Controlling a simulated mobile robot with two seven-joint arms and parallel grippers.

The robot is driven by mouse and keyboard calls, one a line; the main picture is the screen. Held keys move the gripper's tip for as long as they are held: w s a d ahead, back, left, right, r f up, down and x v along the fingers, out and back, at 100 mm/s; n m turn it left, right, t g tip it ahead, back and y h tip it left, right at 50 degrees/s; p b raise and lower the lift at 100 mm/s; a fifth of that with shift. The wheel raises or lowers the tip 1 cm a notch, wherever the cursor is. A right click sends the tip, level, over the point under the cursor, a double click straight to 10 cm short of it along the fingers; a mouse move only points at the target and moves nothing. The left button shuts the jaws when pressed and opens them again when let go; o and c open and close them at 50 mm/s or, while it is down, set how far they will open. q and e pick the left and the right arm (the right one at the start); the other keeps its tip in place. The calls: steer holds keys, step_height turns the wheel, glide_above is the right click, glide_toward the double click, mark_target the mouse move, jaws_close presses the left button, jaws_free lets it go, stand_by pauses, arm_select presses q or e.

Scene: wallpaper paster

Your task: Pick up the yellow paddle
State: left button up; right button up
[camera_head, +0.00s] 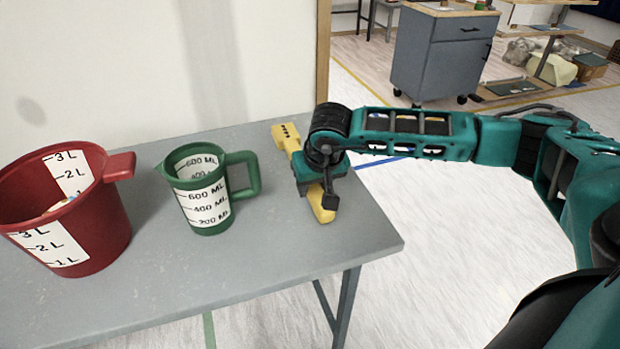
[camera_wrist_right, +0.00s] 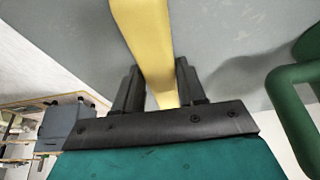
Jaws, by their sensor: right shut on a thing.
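The yellow paddle (camera_head: 287,138) is on the grey table near its right side, with a slotted end toward the back and a rounded end (camera_head: 321,206) toward the front. My right gripper (camera_head: 322,190) is over its middle and hides that part. In the right wrist view the paddle (camera_wrist_right: 148,45) runs between the two black fingers of the right gripper (camera_wrist_right: 160,85), which is shut on it. I cannot tell whether the paddle is touching the table or slightly above it. My left gripper is not in view.
A green measuring jug (camera_head: 205,210) stands left of the paddle, its handle toward my right gripper. A red bucket (camera_head: 75,245) stands farther left. The grey table (camera_head: 270,262) is clear in front of the jug and paddle. A wall rises behind the table.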

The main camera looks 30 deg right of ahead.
step_height(320, 180, up, 20)
steer(key=p, duration=0.2)
steer(key=shift+f, duration=0.15)
